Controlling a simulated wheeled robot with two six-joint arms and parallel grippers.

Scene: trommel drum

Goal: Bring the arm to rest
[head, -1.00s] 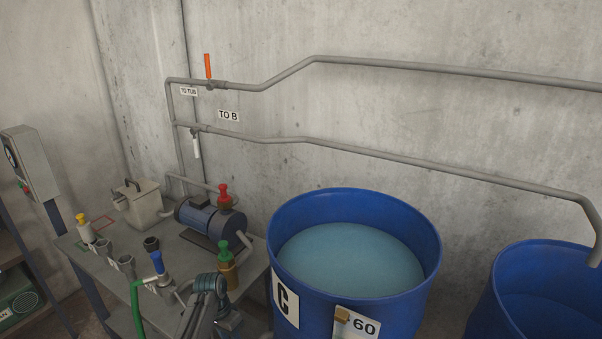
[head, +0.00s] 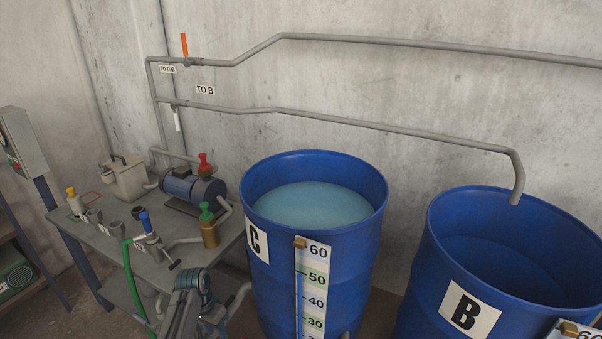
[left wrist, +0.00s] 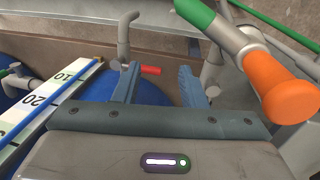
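My left arm (head: 192,296) shows at the bottom of the head view, in front of the bench and left of the blue drum C (head: 335,240). Its gripper cannot be made out there. In the left wrist view my left gripper (left wrist: 158,72) is open, with its two fingers apart and nothing held between them. A small red handle (left wrist: 151,70) shows behind the fingers, and a blue surface lies beyond. My right gripper is not in view.
The bench (head: 110,248) holds a pump (head: 192,190), a pale box (head: 127,178) and a black-handled fitting with a green hose (head: 134,285). Drum B (head: 440,260) stands right of drum C. In the left wrist view an orange grip (left wrist: 290,101) and a scale (left wrist: 45,100) flank the gripper.

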